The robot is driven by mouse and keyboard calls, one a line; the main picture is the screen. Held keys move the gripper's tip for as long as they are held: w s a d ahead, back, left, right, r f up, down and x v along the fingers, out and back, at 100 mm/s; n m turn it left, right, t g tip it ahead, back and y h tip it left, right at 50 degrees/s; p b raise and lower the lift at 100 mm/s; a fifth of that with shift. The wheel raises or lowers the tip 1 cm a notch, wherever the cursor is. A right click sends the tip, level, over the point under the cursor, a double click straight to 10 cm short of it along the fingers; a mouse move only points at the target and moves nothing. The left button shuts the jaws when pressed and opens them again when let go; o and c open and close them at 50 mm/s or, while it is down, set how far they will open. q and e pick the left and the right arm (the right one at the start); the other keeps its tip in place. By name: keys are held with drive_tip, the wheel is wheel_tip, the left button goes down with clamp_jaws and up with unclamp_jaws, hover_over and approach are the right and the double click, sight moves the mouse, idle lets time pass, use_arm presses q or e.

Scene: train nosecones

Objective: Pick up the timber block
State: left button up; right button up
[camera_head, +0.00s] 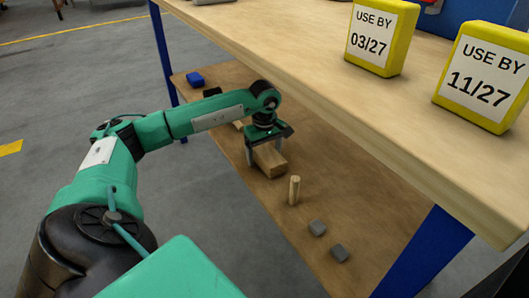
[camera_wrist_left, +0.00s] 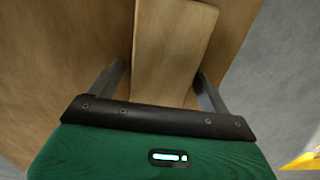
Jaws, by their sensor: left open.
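The timber block (camera_head: 268,160) is a light brown wooden block lying on the lower shelf under the table top. It also fills the upper middle of the left wrist view (camera_wrist_left: 170,48). My left gripper (camera_head: 265,158) reaches down over the block. Its two fingers stand on either side of the block, and in the left wrist view (camera_wrist_left: 163,85) the jaws are open with small gaps beside the block. The far part of the block is partly hidden by the gripper in the head view. My right gripper is not in view.
A wooden peg (camera_head: 294,190) stands upright near the block. Two small grey cubes (camera_head: 317,228) (camera_head: 339,252) lie nearer on the shelf (camera_head: 270,225). A blue block (camera_head: 195,79) is at the far end. The table top (camera_head: 330,90) overhangs, carrying yellow signs (camera_head: 381,37) (camera_head: 486,77); a blue leg (camera_head: 425,255) stands right.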

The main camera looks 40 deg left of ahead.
use_arm(q)
drive_tip(key=shift+c, duration=0.2)
drive_tip(key=c, duration=1.1)
drive_tip(key=shift+c, duration=0.2)
